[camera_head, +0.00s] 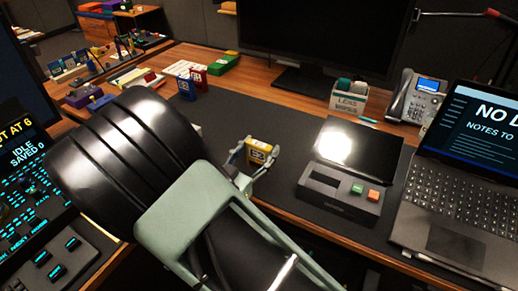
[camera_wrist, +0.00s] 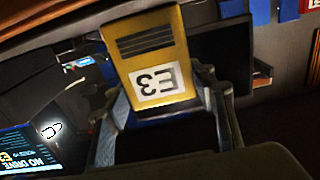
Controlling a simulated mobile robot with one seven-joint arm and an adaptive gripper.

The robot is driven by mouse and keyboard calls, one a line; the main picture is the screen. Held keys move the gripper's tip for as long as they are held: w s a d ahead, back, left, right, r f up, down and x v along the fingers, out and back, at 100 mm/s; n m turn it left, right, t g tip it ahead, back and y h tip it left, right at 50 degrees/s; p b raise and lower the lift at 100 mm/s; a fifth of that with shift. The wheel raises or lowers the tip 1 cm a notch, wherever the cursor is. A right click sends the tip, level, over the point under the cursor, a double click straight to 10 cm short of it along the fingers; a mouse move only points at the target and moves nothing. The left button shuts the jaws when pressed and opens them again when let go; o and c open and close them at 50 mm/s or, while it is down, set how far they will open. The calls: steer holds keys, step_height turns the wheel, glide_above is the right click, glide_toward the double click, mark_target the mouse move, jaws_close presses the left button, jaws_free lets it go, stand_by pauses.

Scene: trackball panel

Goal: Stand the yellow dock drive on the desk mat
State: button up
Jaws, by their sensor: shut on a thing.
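The yellow dock drive (camera_head: 262,151) has a white label reading E3. My gripper (camera_head: 257,160) is shut on it, one finger on each side, in front of the dark desk mat (camera_head: 245,112) in the head view. Its height above the mat is hard to tell. In the wrist view the yellow drive (camera_wrist: 148,40) fills the upper middle, its label upside down and its slotted end up in the picture. The gripper fingers (camera_wrist: 165,120) flank its lower part, and a blue part shows behind it.
A blue-and-white drive (camera_head: 186,88) and a red drive (camera_head: 200,79) stand at the mat's far left. A black dock with green and orange buttons (camera_head: 335,195) and a screen (camera_head: 372,140) lie to the right. A laptop (camera_head: 460,190), phone (camera_head: 418,95) and wipes box (camera_head: 348,98) stand further right.

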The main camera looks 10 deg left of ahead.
steer(key=o, duration=1.2)
steer(key=shift+r, duration=0.15)
steer(key=p+v, duration=0.2)
steer(key=v, duration=1)
